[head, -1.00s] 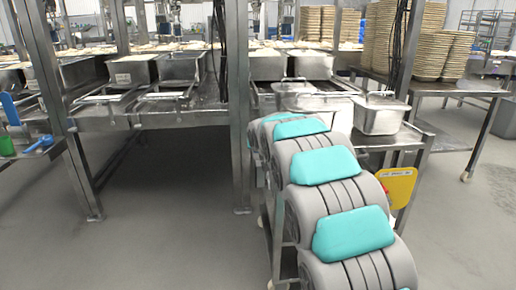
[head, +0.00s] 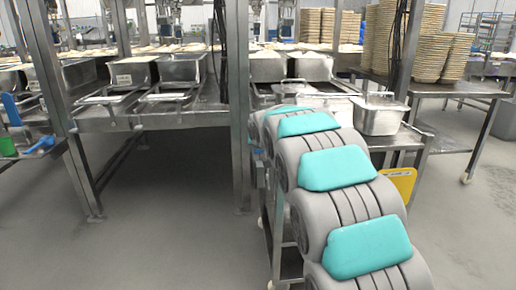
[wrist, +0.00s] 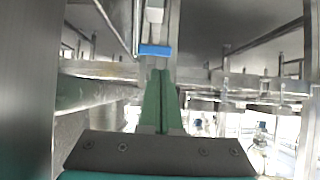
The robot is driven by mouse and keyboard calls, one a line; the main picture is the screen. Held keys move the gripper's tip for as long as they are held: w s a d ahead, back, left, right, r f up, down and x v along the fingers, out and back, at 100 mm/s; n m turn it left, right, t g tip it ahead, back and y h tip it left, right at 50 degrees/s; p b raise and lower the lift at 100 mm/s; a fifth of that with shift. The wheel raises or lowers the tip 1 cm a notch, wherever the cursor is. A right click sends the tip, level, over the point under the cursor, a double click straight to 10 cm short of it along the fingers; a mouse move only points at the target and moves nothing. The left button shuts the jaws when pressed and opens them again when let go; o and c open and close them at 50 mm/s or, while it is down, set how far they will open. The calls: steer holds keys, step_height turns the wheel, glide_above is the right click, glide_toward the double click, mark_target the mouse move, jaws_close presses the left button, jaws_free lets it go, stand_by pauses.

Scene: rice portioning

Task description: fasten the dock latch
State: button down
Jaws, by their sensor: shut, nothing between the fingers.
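A small blue bar (wrist: 155,51), which looks like the dock latch's handle, sits just beyond my fingertips in the wrist view. It is on a pale metal upright. My gripper (wrist: 161,74) shows there as two green fingers pressed together, with nothing between them. The fingertips are just below the blue bar in the picture; I cannot tell whether they touch it. In the head view my arm reaches forward to the steel frame post (head: 240,120), and hides my gripper. A small blue spot (head: 258,152) shows beside the post.
A steel cart (head: 405,140) with a lidded metal pan (head: 380,116) and a yellow panel (head: 404,181) stands right of my arm. Stacked trays (head: 392,45) stand on a table behind. Open floor (head: 170,220) lies at the left.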

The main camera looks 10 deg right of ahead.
steer(key=s+r, duration=0.6)
steer(key=r, duration=0.1)
steer(key=shift+s+b, duration=0.25)
steer(key=shift+b, duration=0.1)
steer(key=shift+r, duration=0.1)
